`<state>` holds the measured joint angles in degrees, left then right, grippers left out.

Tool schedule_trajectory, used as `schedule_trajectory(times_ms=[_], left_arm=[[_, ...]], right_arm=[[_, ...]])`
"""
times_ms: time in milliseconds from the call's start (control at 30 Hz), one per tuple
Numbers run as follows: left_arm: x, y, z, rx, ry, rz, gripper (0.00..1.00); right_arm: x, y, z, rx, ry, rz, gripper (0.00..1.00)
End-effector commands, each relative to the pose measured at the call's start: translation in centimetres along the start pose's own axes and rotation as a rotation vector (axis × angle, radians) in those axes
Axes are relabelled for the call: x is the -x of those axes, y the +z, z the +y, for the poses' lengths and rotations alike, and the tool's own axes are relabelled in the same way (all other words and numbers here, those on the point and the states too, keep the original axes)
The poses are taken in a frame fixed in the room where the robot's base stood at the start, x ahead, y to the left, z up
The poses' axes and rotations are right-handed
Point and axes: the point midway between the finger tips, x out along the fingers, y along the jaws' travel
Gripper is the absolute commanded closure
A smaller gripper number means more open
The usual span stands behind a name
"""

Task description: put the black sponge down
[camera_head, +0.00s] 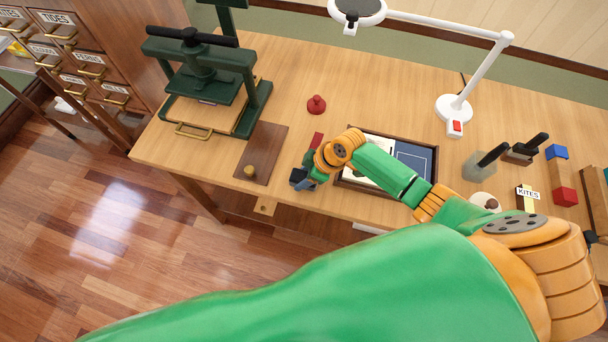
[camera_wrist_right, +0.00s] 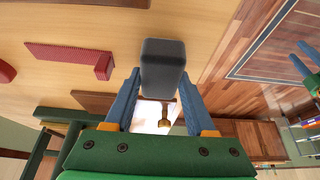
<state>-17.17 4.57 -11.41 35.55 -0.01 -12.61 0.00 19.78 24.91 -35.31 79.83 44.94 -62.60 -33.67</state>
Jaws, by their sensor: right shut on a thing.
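My right gripper (camera_head: 304,179) is shut on the black sponge (camera_wrist_right: 163,68), a dark grey block between the blue fingers in the wrist view. In the head view the sponge (camera_head: 297,175) is a small dark patch at the fingertips, by the table's front edge. Whether it touches the table cannot be told. What looks like my left gripper (camera_wrist_right: 307,66) shows only in part at the right edge of the wrist view, with its jaws unclear.
A brown board (camera_head: 262,160) with a brass knob lies left of the gripper, before the green press (camera_head: 205,75). A red ribbed strip (camera_wrist_right: 70,56) lies close by, and a red knobbed piece (camera_head: 316,105) behind. A dark-framed tray (camera_head: 432,150) is right.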

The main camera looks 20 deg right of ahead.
Motion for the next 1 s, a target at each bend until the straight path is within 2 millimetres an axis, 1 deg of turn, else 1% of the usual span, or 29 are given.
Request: schedule_trajectory(times_ms=[100, 133, 167, 200, 233, 467, 600, 667, 733, 900, 1000], left_arm=[[-0.3, 0.0, 0.0, 0.0, 0.0, 0.0, 0.5], [-0.2, 0.0, 0.0, 0.0, 0.0, 0.0, 0.5], [-0.2, 0.0, 0.0, 0.0, 0.0, 0.0, 0.5], [-0.2, 0.0, 0.0, 0.0, 0.0, 0.0, 0.5], [-0.2, 0.0, 0.0, 0.0, 0.0, 0.0, 0.5], [-0.2, 0.1, 0.0, 0.0, 0.0, -0.001, 0.5], [0.3, 0.0, 0.0, -0.001, 0.0, -0.001, 0.5], [0.6, 0.0, 0.0, -0.001, 0.0, -0.001, 0.5], [1.1, -0.1, 0.0, -0.001, 0.0, -0.001, 0.5], [1.5, -0.1, 0.0, -0.001, 0.0, -0.001, 0.5], [1.6, -0.1, 0.0, -0.001, 0.0, -0.001, 0.5]], right_arm=[[-0.4, 0.2, 0.0, -0.001, 0.0, 0.0, 0.97], [-0.2, 0.1, 0.0, -0.001, 0.0, 0.0, 0.37], [-0.2, 0.1, 0.0, -0.001, 0.0, 0.0, 0.29], [-0.2, 0.1, 0.0, -0.001, 0.0, 0.0, 0.18], [-0.2, 0.1, 0.0, -0.001, 0.0, 0.0, 0.15], [-0.2, 0.1, 0.0, -0.001, 0.0, 0.0, 0.15], [0.7, 0.0, 0.0, 0.0, 0.0, 0.0, 0.15], [1.8, -0.1, 0.1, -0.001, 0.001, 0.001, 0.15], [3.6, -0.1, 0.1, 0.003, 0.002, 0.0, 0.15], [8.1, 0.0, 0.1, 0.001, 0.004, 0.0, 0.15], [10.2, 0.0, 0.1, 0.001, 0.003, 0.0, 0.15]])
